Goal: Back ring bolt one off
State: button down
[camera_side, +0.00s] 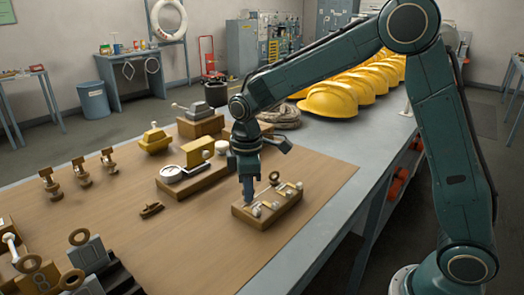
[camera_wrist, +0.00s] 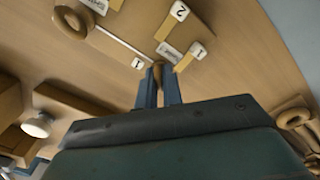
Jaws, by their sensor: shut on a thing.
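A wooden block (camera_side: 262,216) with small white tags and fittings sits on the brown mat near its right side. My gripper (camera_side: 247,200) points down at the block's left end. In the wrist view my gripper (camera_wrist: 158,88) is shut on a tan ring (camera_wrist: 158,70), beside the tag marked 1 (camera_wrist: 137,63). The fingers hide part of this ring, and its bolt shank is not clear. Another ring (camera_side: 274,177) shows above the block. A tag marked 2 (camera_wrist: 179,11) lies farther off in the wrist view.
A wooden stand with a round gauge (camera_side: 171,173) is left of my gripper. A small dark brown piece (camera_side: 151,210) lies on the mat. Grey fittings with rings (camera_side: 88,252) stand at the front left. Yellow helmets (camera_side: 333,98) line the bench behind.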

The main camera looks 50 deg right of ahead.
jog(key=shift+s+f, duration=0.15)
jog(key=shift+f, duration=0.1)
jog(key=c, duration=1.5)
grip_release()
jog(key=shift+c, duration=0.2)
jog(key=shift+r, duration=0.3)
notch_tip(320, 180, up, 14)
jog(key=shift+f, duration=0.25)
